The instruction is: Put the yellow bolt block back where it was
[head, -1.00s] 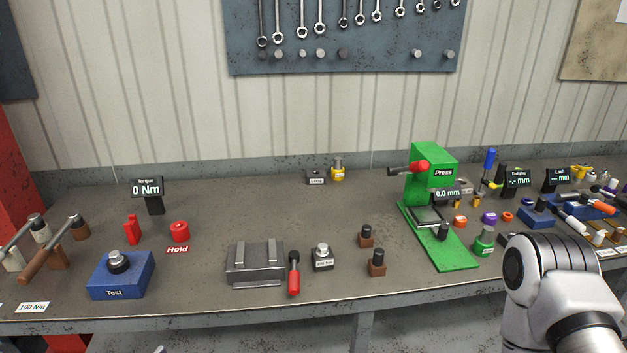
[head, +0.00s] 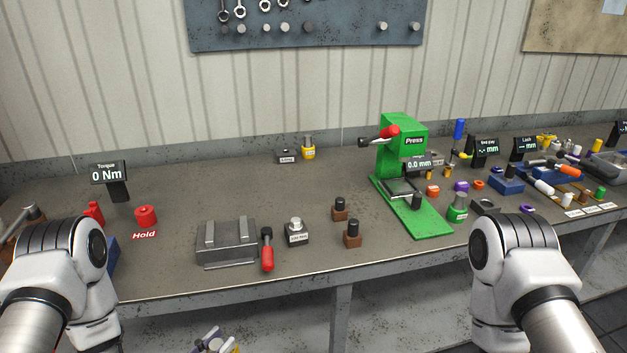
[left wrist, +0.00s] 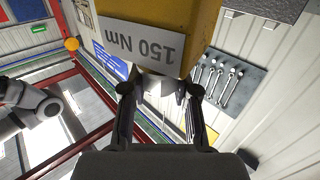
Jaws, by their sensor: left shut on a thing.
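The yellow bolt block (left wrist: 165,25) fills the top of the left wrist view, its white label reading "150 Nm" upside down. My left gripper (left wrist: 158,92) is shut on it. In the head view that gripper (head: 213,341) shows at the bottom edge, in front of and below the bench edge. Only a sliver of yellow shows beside it there. My right arm comes in at the lower right of the head view, but its gripper is out of frame.
A grey bolt block (head: 297,233) stands right of a dark vise-like fixture (head: 226,246) and a red-handled tool (head: 267,252). A dark labelled block (head: 288,156) and a small yellow-based piece (head: 308,150) stand at the back. A green press (head: 402,150) is right of centre. The back-left bench is clear.

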